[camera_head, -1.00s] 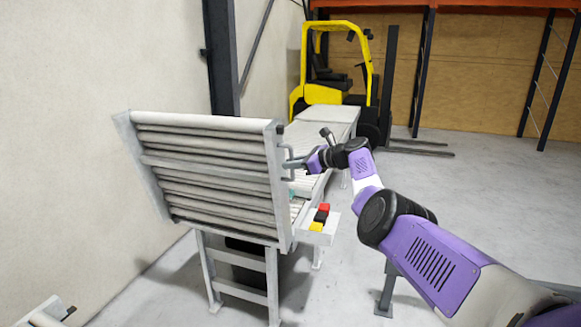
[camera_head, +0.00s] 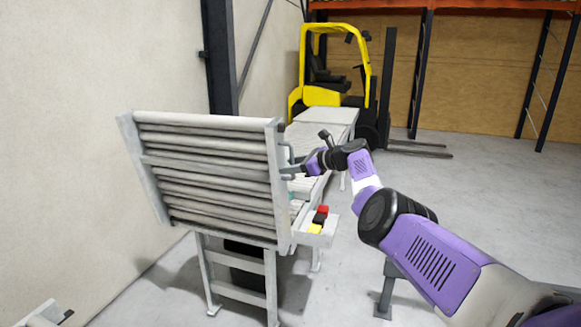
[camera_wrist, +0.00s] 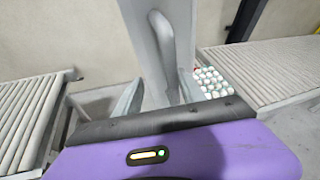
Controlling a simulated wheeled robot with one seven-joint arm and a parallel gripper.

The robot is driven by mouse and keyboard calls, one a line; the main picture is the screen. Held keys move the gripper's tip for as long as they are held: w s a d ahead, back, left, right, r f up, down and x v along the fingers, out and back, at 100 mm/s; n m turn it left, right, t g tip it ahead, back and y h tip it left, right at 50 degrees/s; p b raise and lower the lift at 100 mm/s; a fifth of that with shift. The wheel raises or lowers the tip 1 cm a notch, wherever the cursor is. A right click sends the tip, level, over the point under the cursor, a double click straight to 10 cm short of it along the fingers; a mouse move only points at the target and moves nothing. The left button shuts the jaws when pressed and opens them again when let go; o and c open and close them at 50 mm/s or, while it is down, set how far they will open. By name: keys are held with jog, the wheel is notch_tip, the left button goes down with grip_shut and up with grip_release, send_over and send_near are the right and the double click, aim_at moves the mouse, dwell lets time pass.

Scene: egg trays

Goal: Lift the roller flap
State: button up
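The roller flap (camera_head: 205,183) stands raised and steeply tilted in the head view, its rollers facing me. Its grey handle (camera_head: 287,153) is on the right side rail and also shows in the wrist view (camera_wrist: 165,45). My gripper (camera_head: 291,170) is at this handle, reaching in from the right. In the wrist view my gripper's two fingers (camera_wrist: 158,92) are spread apart, one on each side of the handle. Whether a finger touches the handle or rail cannot be told.
A small box with red, black and yellow buttons (camera_head: 317,221) sits below the flap's right side. Roller conveyors lie left (camera_wrist: 30,112) and right (camera_wrist: 275,68) in the wrist view, the right one with an egg tray (camera_wrist: 212,80). A yellow forklift (camera_head: 318,92) stands behind. Floor at right is clear.

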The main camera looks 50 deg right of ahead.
jog(key=shift+a, duration=0.15)
jog(key=v, duration=0.7)
jog(key=shift+s, duration=0.35)
jog(key=shift+d+r, duration=0.15)
jog(key=shift+d, duration=0.05)
dwell(0.4)
